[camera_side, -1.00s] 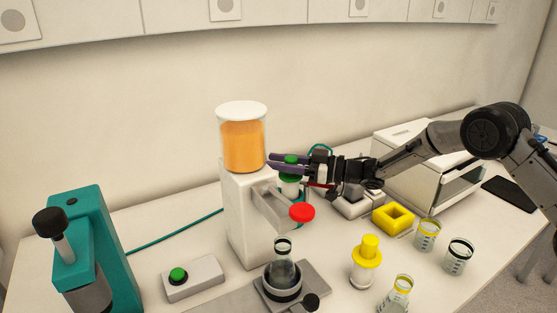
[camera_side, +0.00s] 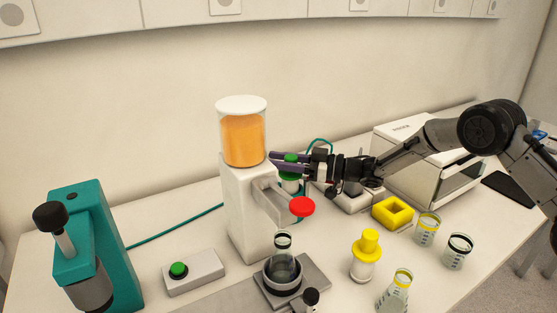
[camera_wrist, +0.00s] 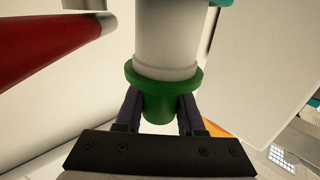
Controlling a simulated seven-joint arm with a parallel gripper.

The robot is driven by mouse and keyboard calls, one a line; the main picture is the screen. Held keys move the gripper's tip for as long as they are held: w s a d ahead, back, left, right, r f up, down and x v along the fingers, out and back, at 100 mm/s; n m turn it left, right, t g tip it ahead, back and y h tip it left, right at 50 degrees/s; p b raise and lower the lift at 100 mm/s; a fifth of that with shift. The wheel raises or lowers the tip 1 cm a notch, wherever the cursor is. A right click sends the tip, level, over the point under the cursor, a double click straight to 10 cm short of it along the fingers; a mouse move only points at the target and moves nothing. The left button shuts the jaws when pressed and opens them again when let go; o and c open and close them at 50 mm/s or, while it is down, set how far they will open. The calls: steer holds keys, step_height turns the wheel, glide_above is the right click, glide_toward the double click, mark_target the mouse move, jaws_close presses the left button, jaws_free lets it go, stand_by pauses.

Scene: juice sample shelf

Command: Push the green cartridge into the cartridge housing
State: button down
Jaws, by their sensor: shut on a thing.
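The green cartridge (camera_side: 289,177) has a green knob, a green flange and a white body. It is upright beside the white dispenser (camera_side: 243,210) with the orange juice tank (camera_side: 243,139). My gripper (camera_side: 281,159) is shut on the knob, its fingers level. The wrist view shows the flange (camera_wrist: 163,78) just beyond the fingers (camera_wrist: 158,106) and the white body reaching to the top edge. The cartridge's lower end is hidden behind the dispenser's arm (camera_side: 269,195). I cannot make out a cartridge housing, or whether the cartridge is in one.
A red disc (camera_side: 302,207) tips the dispenser's arm. A flask (camera_side: 283,262) stands below. A yellow cartridge (camera_side: 366,262), a yellow block (camera_side: 393,212) and glass vessels (camera_side: 427,230) stand to the right. A teal device (camera_side: 96,245) and a green button box (camera_side: 195,272) are at left.

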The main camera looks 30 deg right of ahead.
steer(key=shift+f, duration=1.95)
